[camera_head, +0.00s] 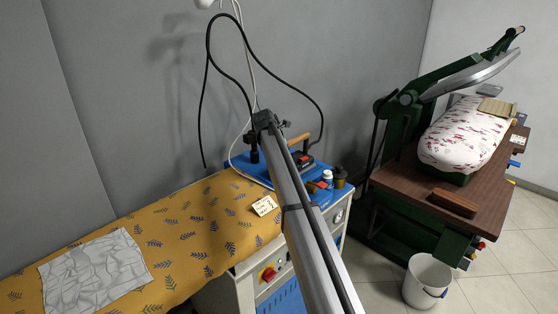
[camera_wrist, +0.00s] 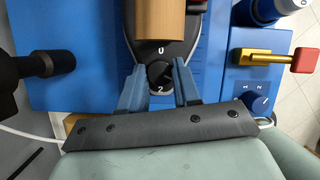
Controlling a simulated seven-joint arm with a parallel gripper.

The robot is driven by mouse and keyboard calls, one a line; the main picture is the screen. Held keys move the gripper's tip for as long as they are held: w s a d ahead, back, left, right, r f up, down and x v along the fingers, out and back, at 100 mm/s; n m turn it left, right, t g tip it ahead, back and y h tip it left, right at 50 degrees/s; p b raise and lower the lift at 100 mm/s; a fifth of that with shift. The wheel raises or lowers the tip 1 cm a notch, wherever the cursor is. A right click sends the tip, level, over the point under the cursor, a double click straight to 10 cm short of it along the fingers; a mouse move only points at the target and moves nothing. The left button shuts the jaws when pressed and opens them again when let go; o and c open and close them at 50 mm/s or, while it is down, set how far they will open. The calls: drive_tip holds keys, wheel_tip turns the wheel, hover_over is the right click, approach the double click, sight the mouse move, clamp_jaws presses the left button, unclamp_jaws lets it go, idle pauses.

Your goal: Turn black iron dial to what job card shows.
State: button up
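The black iron (camera_wrist: 133,35) with a wooden handle (camera_wrist: 160,18) lies on a blue surface in the wrist view. Its black dial (camera_wrist: 159,74) has a white 0 above it and a white 2 below it. Which mark the dial points at is not clear. My gripper (camera_wrist: 160,70) is open, with one blue-grey finger on each side of the dial. I cannot tell whether the fingers touch it. In the head view the iron (camera_head: 303,159) is partly hidden by my arm. The job card (camera_head: 264,205) lies on the yellow cloth; its writing is too small to read.
A second, blue knob (camera_wrist: 261,101) and a brass lever with a red end (camera_wrist: 305,60) are at the right. A black cylinder (camera_wrist: 45,65) stands at the left. Bottles (camera_head: 327,178) stand near the iron. A green press (camera_head: 400,110) is further right.

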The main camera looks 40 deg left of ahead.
drive_tip(key=c, duration=0.5)
drive_tip(key=shift+m, duration=0.4)
drive_tip(key=m, duration=0.1)
drive_tip(key=m+h, duration=0.1)
drive_tip(key=m, duration=0.1)
drive_tip(key=m+h, duration=0.1)
drive_tip(key=shift+w+a+m, duration=0.1)
drive_tip(key=shift+a+m, duration=0.15)
drive_tip(key=shift+m, duration=0.15)
drive_tip(key=shift+m+g+h, duration=0.7)
drive_tip(key=shift+m+h, duration=0.2)
drive_tip(key=shift+m, duration=1.3)
drive_tip(key=o, duration=1)
drive_tip(key=shift+o, duration=0.2)
